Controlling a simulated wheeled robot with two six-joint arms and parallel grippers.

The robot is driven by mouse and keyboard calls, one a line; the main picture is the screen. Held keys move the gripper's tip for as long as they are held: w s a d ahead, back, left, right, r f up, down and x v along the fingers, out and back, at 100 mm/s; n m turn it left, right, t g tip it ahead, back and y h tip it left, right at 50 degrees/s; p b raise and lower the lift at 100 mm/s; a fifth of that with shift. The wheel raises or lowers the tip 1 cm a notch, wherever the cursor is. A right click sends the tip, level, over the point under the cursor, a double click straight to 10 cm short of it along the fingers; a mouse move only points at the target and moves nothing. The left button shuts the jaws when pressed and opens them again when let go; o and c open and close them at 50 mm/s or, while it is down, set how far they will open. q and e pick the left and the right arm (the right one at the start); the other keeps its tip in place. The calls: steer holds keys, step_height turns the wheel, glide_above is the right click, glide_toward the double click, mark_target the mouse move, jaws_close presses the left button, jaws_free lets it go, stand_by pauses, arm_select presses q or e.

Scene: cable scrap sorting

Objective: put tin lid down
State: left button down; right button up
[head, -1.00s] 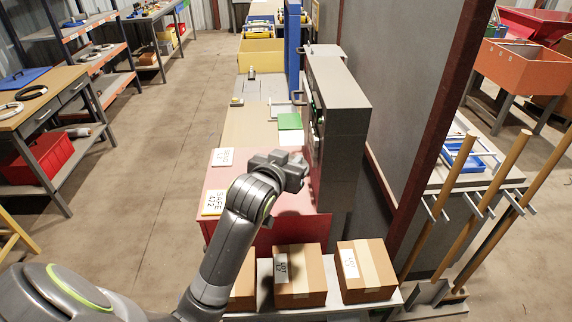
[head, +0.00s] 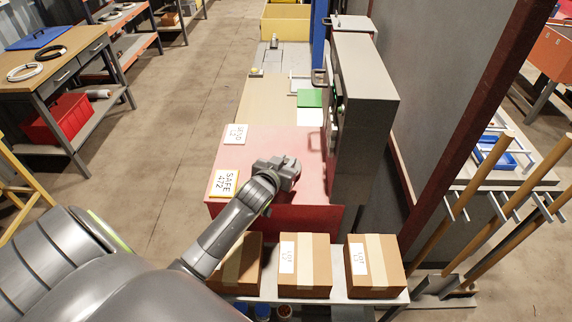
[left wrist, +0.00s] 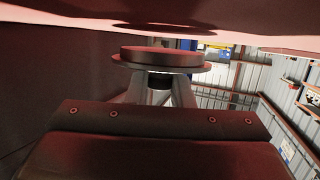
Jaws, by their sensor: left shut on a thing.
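My left gripper (head: 292,170) is over the red bench top (head: 262,150) in the head view, close to the tall grey cabinet on its right. In the left wrist view the two fingers (left wrist: 160,90) are shut on the dark knob of the round tin lid (left wrist: 160,57). The lid's flat disc and wider rim face the red surface (left wrist: 60,12), which fills the top of that view. A dark shadow lies on that surface, and a narrow gap shows between it and the lid. In the head view I cannot make out the lid. My right gripper is not in view.
The grey cabinet (head: 365,110) stands at the right of the bench. A green square (head: 310,98) lies farther back. Cardboard boxes (head: 304,265) stand on a shelf in front.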

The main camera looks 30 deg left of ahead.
arm_select(q)
steer(key=shift+f, duration=0.95)
steer(key=c, duration=1.3)
jaws_free()
steer(key=shift+r, duration=0.1)
